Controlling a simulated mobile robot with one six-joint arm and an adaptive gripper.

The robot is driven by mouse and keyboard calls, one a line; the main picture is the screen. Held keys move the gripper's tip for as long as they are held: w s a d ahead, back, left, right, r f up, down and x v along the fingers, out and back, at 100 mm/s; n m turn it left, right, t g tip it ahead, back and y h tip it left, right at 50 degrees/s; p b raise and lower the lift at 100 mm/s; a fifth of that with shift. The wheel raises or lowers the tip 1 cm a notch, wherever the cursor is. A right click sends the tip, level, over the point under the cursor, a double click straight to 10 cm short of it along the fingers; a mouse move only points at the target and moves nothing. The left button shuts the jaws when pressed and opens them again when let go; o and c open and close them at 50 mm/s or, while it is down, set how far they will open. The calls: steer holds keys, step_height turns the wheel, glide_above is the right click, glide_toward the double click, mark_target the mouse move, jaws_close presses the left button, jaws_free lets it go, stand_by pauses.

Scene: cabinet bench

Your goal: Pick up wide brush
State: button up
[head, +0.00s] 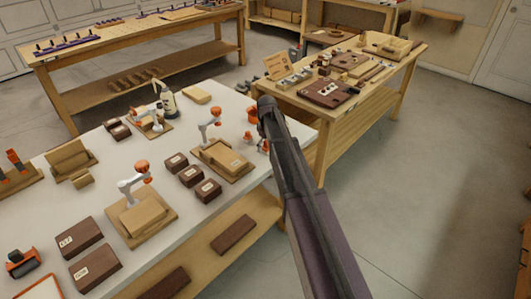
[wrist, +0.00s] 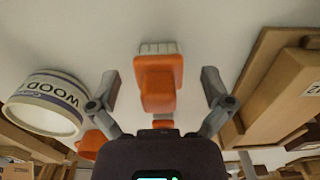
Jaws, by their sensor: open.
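The wide brush (wrist: 158,82) shows in the wrist view, with an orange handle and pale bristles at its far end. It lies on the white bench top (wrist: 215,35). My gripper (wrist: 160,88) is open, one finger on each side of the brush, with visible gaps between the fingers and the handle. The near part of the brush is partly hidden by my gripper body. In the head view my dark arm covers the gripper, and I cannot make out the brush for certain there.
A white tub with a "WOOD" label (wrist: 45,103) is left of my gripper. A wooden tray with a box (wrist: 275,85) is close on its right. In the head view, dark labelled blocks (head: 191,176) and small orange-and-white arm models (head: 134,180) crowd the white bench.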

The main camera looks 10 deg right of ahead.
steer(key=shift+f, duration=0.4)
stand_by(0.3)
steer(key=c, duration=1.2)
